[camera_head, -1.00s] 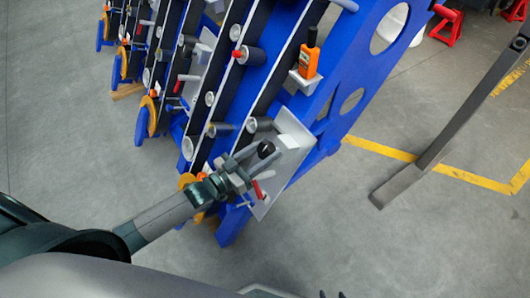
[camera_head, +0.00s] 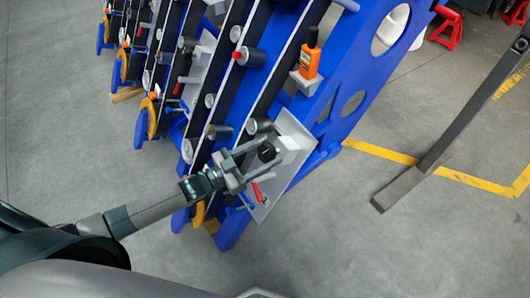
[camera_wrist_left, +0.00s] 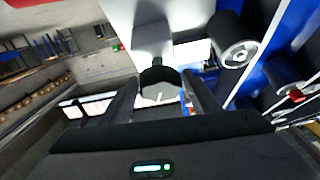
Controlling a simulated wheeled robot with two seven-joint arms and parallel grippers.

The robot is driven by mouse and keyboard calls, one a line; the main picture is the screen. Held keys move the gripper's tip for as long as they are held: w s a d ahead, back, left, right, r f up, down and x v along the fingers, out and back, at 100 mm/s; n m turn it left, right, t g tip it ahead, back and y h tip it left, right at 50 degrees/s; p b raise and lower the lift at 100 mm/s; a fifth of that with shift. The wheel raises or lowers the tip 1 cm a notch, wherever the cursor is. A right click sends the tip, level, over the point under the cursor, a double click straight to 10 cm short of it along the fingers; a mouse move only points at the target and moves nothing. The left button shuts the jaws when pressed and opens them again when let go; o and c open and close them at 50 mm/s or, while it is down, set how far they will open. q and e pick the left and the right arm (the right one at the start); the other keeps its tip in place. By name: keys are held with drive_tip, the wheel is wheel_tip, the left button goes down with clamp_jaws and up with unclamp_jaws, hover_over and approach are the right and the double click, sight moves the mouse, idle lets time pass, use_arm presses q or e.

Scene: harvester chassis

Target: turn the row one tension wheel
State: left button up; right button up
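The tension wheel is a small black round knob (camera_head: 267,152) on a light grey block at the lower end of the nearest blue row frame. My left gripper (camera_head: 254,163) reaches it from the lower left, with its fingers apart on either side of the knob. In the left wrist view the knob (camera_wrist_left: 159,86) shows a pale line on its face and sits between the two open fingertips (camera_wrist_left: 160,98). I cannot tell whether a finger touches it. My right gripper is not in view.
A red-handled lever (camera_head: 258,191) sits just below the knob on the pale plate (camera_head: 291,177). A grey beam (camera_head: 440,150) stands to the right. The floor at lower right is clear.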

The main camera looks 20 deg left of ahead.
use_arm(q)
drive_tip(key=shift+o, duration=0.3)
drive_tip(key=shift+s+a+f, duration=0.15)
drive_tip(key=shift+s+a, duration=0.2)
drive_tip(key=b+v, duration=0.2)
drive_tip(key=v, duration=1.4)
drive_tip(key=shift+s, duration=0.15)
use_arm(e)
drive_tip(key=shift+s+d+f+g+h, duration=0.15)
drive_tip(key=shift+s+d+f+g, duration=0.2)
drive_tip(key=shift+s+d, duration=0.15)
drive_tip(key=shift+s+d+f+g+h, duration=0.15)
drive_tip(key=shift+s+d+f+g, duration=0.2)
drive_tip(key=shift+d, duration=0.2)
use_arm(q)
drive_tip(key=shift+a, duration=0.1)
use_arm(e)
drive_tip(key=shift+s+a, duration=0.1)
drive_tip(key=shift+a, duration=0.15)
